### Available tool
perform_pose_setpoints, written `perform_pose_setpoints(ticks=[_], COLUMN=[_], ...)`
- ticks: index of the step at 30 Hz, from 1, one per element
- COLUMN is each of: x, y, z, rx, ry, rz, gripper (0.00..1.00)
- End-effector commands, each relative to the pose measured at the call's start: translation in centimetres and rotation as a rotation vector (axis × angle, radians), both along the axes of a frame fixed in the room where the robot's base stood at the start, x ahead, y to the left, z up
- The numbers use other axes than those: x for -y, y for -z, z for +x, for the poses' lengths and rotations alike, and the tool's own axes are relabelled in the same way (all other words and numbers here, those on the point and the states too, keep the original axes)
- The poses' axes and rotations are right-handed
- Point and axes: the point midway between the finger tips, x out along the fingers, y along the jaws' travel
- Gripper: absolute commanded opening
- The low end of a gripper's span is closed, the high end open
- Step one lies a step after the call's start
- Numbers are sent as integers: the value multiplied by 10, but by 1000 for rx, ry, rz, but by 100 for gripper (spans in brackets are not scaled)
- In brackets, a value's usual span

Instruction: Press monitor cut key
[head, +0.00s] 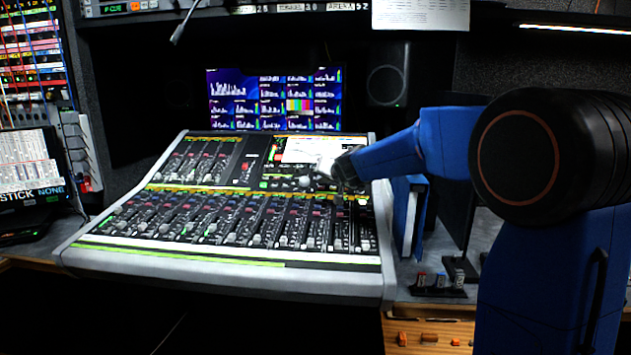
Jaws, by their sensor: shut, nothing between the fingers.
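The mixing console (200,257) fills the middle of the head view, with rows of faders, lit keys and a bright screen on its upper right part. My blue arm reaches in from the right. My gripper (338,172) is shut and empty at the console's upper right, over or close to the keys beside the bright screen. I cannot tell whether it touches the surface. The monitor cut key cannot be picked out at this size; my gripper and wrist hide part of that area.
A monitor (274,99) with meter displays stands behind the console, with a dark speaker (388,74) to its right. Blue binders (408,218) stand right of the console, close under my arm. A small dark holder (438,290) sits in front of them. A laptop-like screen (30,167) is at left.

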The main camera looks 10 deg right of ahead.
Motion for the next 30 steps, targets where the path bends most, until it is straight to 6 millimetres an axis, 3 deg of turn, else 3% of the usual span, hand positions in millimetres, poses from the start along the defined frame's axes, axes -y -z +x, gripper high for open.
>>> perform_pose_setpoints(ticks=[30], x=[1], y=[8], z=[3], rx=[0], ry=[0], rz=[0], gripper=[0])
